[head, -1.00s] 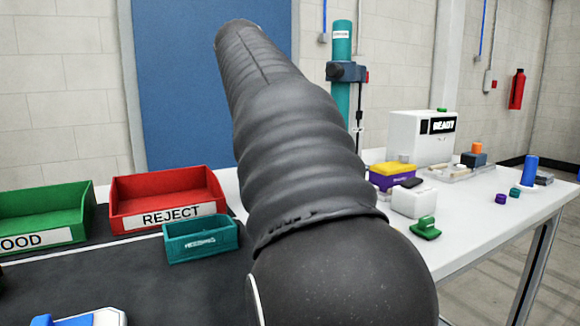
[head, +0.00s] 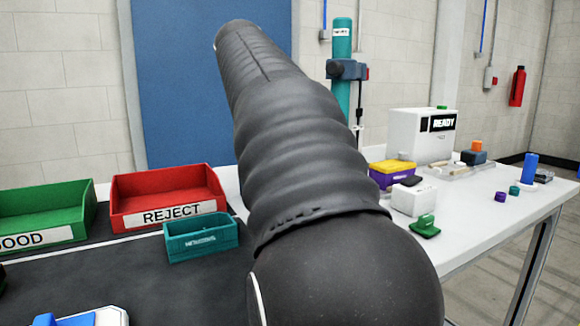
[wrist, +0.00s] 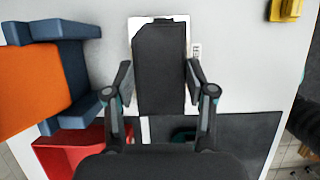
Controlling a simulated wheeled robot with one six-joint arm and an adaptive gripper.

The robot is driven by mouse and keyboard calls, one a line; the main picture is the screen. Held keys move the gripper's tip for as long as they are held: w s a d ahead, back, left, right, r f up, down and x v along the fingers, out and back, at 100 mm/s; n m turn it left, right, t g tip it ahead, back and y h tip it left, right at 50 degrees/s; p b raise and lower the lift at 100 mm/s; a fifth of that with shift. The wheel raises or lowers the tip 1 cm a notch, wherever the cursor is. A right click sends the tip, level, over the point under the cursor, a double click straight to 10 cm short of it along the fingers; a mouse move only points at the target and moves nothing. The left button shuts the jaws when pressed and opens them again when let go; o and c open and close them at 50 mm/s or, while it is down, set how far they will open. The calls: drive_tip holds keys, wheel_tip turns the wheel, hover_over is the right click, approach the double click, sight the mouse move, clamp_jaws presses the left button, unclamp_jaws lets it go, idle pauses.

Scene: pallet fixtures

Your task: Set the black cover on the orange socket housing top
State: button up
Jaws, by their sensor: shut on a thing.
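The black cover (wrist: 160,70) is a dark, flat-looking piece in the middle of the wrist view. My gripper (wrist: 158,84) is shut on it, with one finger at each side. A white patch shows around the cover's far end; I cannot tell how high the cover is above it. The orange socket housing (wrist: 30,88) appears to be the large orange block at the left of the wrist view, seated between blue-grey fixture parts (wrist: 75,75). It is apart from the cover. In the head view my arm hides the gripper and the cover.
A red REJECT bin (head: 168,195), green bin (head: 45,212) and teal bin (head: 200,238) stand at left. The red bin's edge shows in the wrist view (wrist: 75,150). A white READY box (head: 420,135), purple-yellow box (head: 390,175) and small parts occupy the right table. A yellow piece (wrist: 286,9) is top right.

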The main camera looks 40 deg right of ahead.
drive_tip(key=shift+f, duration=0.55)
idle(0.4)
drive_tip(key=o, duration=1.1)
drive_tip(key=shift+w+a+r, duration=0.1)
drive_tip(key=shift+a+r, duration=0.05)
drive_tip(key=shift+r, duration=0.35)
drive_tip(key=shift+v, duration=1.15)
drive_tip(key=w+a, duration=0.1)
drive_tip(key=a, duration=0.6)
drive_tip(key=w+a, duration=0.1)
drive_tip(key=a, duration=0.3)
drive_tip(key=shift+w+a+f, duration=0.2)
drive_tip(key=shift+w+a, duration=0.1)
drive_tip(key=shift+w, duration=0.05)
